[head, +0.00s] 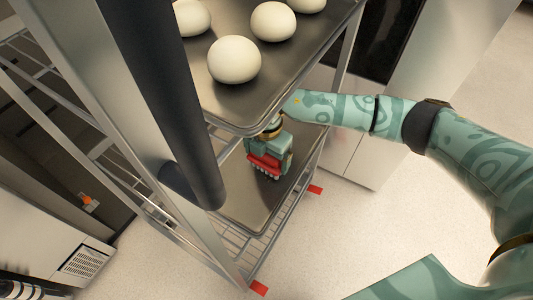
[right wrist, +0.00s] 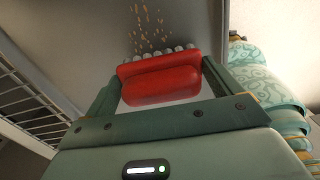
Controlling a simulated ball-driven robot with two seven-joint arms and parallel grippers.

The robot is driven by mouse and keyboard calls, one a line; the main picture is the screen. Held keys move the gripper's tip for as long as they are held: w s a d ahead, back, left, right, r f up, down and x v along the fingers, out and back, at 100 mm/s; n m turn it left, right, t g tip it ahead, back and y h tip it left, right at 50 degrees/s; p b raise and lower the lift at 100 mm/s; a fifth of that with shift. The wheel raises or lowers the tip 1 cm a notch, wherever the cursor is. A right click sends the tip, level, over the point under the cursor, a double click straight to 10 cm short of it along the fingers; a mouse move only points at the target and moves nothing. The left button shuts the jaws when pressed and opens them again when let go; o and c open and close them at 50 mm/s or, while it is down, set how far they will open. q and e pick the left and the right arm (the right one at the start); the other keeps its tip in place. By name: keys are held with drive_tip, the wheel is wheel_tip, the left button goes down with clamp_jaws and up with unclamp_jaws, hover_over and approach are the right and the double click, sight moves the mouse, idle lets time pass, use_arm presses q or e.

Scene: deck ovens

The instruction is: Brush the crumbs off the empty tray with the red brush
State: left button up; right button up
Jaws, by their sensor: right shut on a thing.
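The red brush (head: 263,168) is held in my right gripper (head: 269,160), which is shut on it, low over the lower tray (head: 240,205) in the rack. In the right wrist view the red brush (right wrist: 160,78) sits between the two fingers of my right gripper (right wrist: 160,85), with its pale bristle tufts pointing away toward the tray (right wrist: 215,18). Tan crumbs (right wrist: 150,28) lie scattered on the tray just beyond the bristles. I cannot tell whether the bristles touch the tray. In the head view the upper tray hides part of the lower tray. My left gripper does not show.
An upper tray (head: 221,110) with several round pale dough balls (head: 234,60) sits close above my right gripper. The rack's metal post (head: 118,120) and a dark padded bar (head: 150,80) stand at left. Red markers (head: 315,189) lie at the rack's foot. The floor at right is clear.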

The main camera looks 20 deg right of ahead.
drive_tip(key=shift+f, duration=0.25)
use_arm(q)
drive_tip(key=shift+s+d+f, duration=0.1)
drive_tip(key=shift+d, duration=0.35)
use_arm(e)
drive_tip(key=shift+f, duration=0.2)
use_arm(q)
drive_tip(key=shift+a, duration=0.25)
use_arm(e)
drive_tip(key=shift+f, duration=0.25)
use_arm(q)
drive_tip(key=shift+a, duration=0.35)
use_arm(e)
drive_tip(key=shift+f, duration=0.15)
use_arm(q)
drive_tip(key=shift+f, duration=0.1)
use_arm(e)
drive_tip(key=shift+w+d, duration=0.1)
